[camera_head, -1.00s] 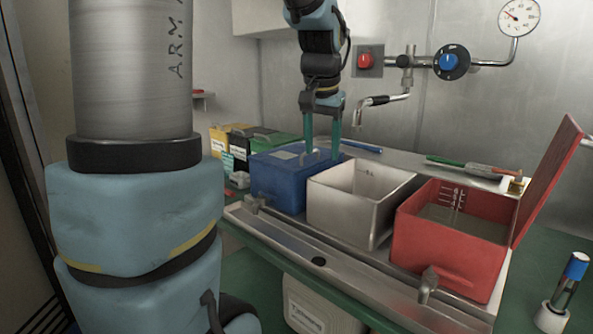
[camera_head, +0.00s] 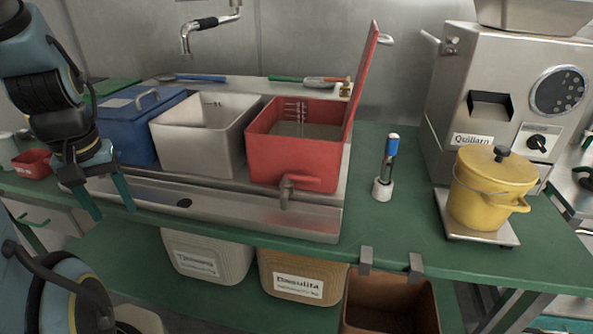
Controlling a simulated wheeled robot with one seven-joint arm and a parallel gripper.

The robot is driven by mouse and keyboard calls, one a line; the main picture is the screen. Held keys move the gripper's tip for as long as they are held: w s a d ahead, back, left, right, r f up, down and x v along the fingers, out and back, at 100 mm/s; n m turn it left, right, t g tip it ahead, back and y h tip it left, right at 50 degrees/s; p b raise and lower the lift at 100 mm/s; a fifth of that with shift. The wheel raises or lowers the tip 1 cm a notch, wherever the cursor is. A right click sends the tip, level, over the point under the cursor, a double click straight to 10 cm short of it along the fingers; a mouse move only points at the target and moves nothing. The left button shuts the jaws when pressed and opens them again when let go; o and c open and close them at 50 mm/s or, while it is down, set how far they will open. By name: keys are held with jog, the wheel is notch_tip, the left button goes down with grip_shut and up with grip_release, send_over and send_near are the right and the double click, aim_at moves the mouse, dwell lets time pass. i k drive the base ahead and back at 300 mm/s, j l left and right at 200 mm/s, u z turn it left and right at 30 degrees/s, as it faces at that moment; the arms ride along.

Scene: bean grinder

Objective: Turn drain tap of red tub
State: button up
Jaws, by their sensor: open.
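The red tub (camera_head: 295,152) stands on the metal tray at the middle of the view, its red lid (camera_head: 361,80) raised on the right side. Greyish contents show inside, with a marked scale on the inner wall. Its drain tap (camera_head: 286,192) is a metal spout low on the front, with a red lever (camera_head: 312,183) pointing right. My gripper (camera_head: 112,212) is open and empty, fingers pointing down, in front of the blue tub and well left of the drain tap. It touches nothing that I can make out.
The white tub (camera_head: 203,142) and the blue tub (camera_head: 118,128) stand left of the red one. A blue-capped tool (camera_head: 386,165) stands right of the tray. A grinder (camera_head: 500,90) and a yellow pot (camera_head: 490,190) are farther right. Bins sit below the green counter (camera_head: 400,235).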

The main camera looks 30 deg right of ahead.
aim_at(287, 179)
jog(key=z, duration=1.15)
jog(key=k+j+u, duration=0.1)
jog(key=j+u, duration=0.45)
jog(key=k+j, duration=0.05)
jog(key=j, duration=0.05)
